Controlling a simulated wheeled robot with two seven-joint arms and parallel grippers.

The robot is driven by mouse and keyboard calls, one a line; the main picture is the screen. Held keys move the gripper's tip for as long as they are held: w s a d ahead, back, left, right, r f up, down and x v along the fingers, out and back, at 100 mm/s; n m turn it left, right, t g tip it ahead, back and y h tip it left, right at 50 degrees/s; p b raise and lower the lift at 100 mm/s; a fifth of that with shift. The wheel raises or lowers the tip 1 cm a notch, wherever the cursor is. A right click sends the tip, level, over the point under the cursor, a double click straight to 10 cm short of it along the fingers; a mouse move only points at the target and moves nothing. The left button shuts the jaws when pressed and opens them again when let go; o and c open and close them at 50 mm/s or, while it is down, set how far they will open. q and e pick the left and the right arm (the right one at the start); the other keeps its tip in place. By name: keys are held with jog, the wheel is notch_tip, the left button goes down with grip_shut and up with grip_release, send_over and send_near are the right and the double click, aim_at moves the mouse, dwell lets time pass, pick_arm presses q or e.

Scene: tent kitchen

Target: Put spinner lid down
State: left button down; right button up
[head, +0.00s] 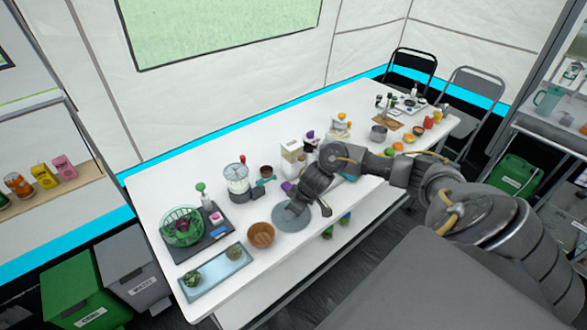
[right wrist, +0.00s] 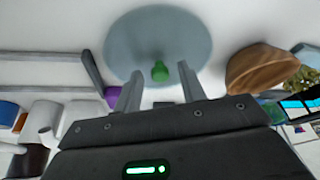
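The spinner lid (head: 280,220) is a round grey-blue disc that appears to lie flat on the white table, right of the wooden bowl. In the right wrist view the lid (right wrist: 125,45) fills the upper middle, with its green knob (right wrist: 160,71) facing me. My right gripper (head: 297,208) is over the lid. In the right wrist view its fingers (right wrist: 160,84) stand apart, with the knob showing in the gap just beyond the tips. The fingers do not appear to touch it. The green spinner basket (head: 181,239) stands at the table's left end with dark purple produce inside. My left gripper is not in view.
A wooden bowl (head: 261,235) is close left of the lid. A pale blue board (head: 215,280) with green vegetables lies at the front left. A blender (head: 238,181) and white containers stand behind. My right arm covers part of the table's middle.

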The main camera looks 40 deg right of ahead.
jog(key=shift+r, duration=0.1)
jog(key=shift+r, duration=0.3)
jog(key=p+v, duration=0.1)
jog(key=v, duration=1)
jog(key=shift+s+r, duration=0.2)
jog(key=shift+r, duration=0.05)
